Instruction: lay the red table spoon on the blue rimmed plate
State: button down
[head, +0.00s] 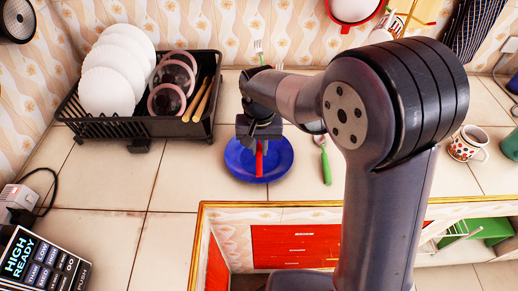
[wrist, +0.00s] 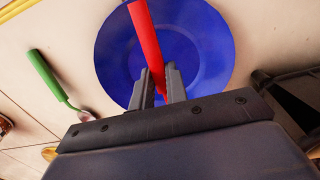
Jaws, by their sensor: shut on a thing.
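My gripper (head: 259,147) is over the blue rimmed plate (head: 278,165) on the tiled counter. It is shut on the red table spoon (head: 259,165), whose red handle points down in the head view. In the wrist view the red spoon (wrist: 146,42) runs between the two fingertips (wrist: 161,84), with the blue plate (wrist: 205,60) behind it. The spoon's bowl is hidden by my gripper. I cannot tell whether the spoon touches the plate.
A green-handled spoon (head: 326,166) lies right of the plate. A black dish rack (head: 110,128) with white plates stands at the left. A spotted mug (head: 465,145) is at the right. The counter's front edge (head: 235,204) is close to the plate.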

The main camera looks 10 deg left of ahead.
aim_at(259, 150)
jog(key=shift+f, duration=0.85)
jog(key=shift+f, duration=0.2)
jog(key=c, duration=1.4)
grip_release()
jog(key=shift+r, duration=0.15)
notch_tip(259, 150, up, 12)
